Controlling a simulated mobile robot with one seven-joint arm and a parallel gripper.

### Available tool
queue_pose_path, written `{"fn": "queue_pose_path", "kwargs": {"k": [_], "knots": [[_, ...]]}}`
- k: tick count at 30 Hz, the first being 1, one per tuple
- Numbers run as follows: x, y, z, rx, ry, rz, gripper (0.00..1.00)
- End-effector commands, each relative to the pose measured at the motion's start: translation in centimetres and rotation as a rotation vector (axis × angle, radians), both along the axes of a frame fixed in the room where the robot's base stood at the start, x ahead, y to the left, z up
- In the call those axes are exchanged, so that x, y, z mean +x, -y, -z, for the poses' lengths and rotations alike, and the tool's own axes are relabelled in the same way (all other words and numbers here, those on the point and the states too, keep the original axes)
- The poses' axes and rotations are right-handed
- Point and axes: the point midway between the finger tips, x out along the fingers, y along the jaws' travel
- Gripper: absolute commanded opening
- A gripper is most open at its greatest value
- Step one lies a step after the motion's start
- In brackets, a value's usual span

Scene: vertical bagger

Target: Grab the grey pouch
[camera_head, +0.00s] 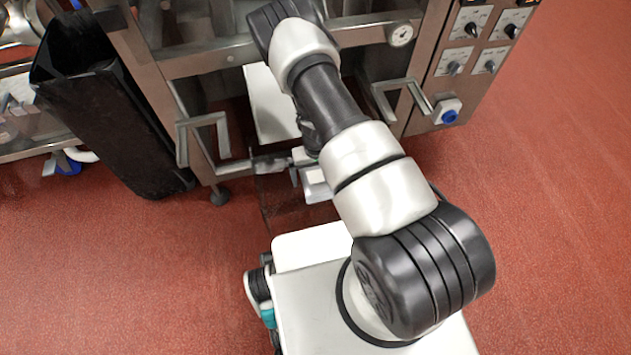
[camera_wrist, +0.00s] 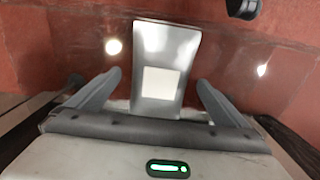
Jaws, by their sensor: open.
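The grey pouch (camera_wrist: 165,40) is a shiny silver-grey, tapered shape with a white square label. In the wrist view it lies upper centre on a glossy dark reddish surface (camera_wrist: 235,65). My gripper (camera_wrist: 158,84) is open, with one grey finger on each side of the pouch's near end. Gaps show between the fingers and the pouch, and I see no contact. The pouch's lowest part is hidden behind the gripper body. In the head view my arm hides most of the gripper, and I cannot clearly make out the pouch there.
A steel machine frame (camera_head: 215,62) with bent handles (camera_head: 222,150) stands ahead. A white chute (camera_head: 270,105) is inside it. A control panel with knobs (camera_head: 472,22) is right, a black bin (camera_head: 100,110) left. Red floor (camera_head: 570,190) is clear at the right.

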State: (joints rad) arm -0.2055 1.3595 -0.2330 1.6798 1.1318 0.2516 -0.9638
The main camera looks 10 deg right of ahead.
Motion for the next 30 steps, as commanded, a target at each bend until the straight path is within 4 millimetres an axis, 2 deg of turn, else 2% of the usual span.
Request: {"fn": "queue_pose_path", "kwargs": {"k": [3,9,11,18,19,26,30], "knots": [[0.1,0.0,0.7,0.0,0.001,0.001,0.98],[0.1,0.0,0.7,0.001,0.001,0.0,0.98],[0.1,0.0,0.7,0.001,0.001,0.0,0.9],[0.0,0.0,0.7,0.001,0.001,0.0,0.49],[0.1,0.0,0.6,0.001,0.001,0.0,0.47],[0.1,0.0,0.4,0.001,0.002,0.0,0.47],[0.1,0.0,-1.4,0.001,0.003,0.0,0.47]]}}
